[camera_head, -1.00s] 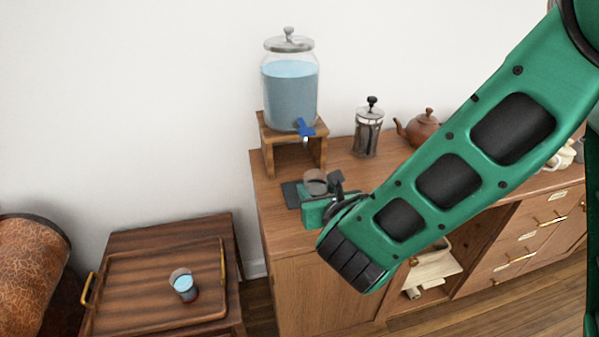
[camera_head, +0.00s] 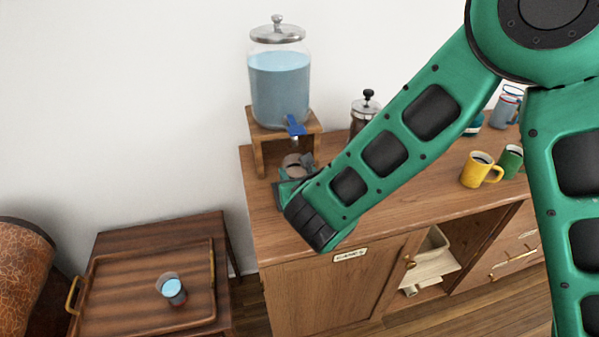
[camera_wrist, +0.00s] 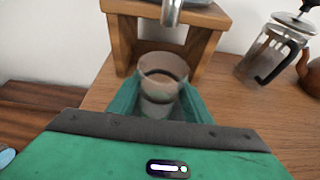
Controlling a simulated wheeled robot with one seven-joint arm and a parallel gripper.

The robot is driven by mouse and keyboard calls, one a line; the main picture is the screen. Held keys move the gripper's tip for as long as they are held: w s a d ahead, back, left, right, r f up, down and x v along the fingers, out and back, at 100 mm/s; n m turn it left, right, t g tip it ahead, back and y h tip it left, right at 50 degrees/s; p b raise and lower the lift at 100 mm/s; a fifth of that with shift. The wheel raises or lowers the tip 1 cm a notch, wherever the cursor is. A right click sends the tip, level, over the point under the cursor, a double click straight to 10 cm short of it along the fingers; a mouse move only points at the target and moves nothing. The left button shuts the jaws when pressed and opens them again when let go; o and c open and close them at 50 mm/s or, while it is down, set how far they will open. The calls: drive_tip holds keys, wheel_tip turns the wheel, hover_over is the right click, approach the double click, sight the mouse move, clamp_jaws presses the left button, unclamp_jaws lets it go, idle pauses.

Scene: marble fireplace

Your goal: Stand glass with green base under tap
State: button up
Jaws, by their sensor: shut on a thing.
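My gripper (camera_wrist: 158,102) is shut on a clear glass (camera_wrist: 162,78), one finger on each side of it. The glass is upright; its base is hidden between the fingers, so its colour cannot be told. In the head view the glass (camera_head: 293,163) is just in front of the wooden stand, low near the cabinet top. The tap (camera_head: 295,125), with a blue handle, is on the front of the water dispenser (camera_head: 280,90). In the wrist view the metal spout (camera_wrist: 171,12) is above and beyond the glass. Whether the glass touches the cabinet top is unclear.
The dispenser's wooden stand (camera_head: 254,145) has an open space beneath. A French press (camera_head: 364,106) stands to its right, partly behind my arm. Yellow (camera_head: 474,172) and green mugs (camera_head: 511,160) are farther right. Another glass (camera_head: 171,289) is on the tray (camera_head: 112,310) at lower left.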

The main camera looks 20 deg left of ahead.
drive_tip(key=shift+s+a+f, duration=0.1)
drive_tip(key=shift+f, duration=0.1)
drive_tip(key=o, duration=1.2)
drive_tip(key=shift+r, duration=0.1)
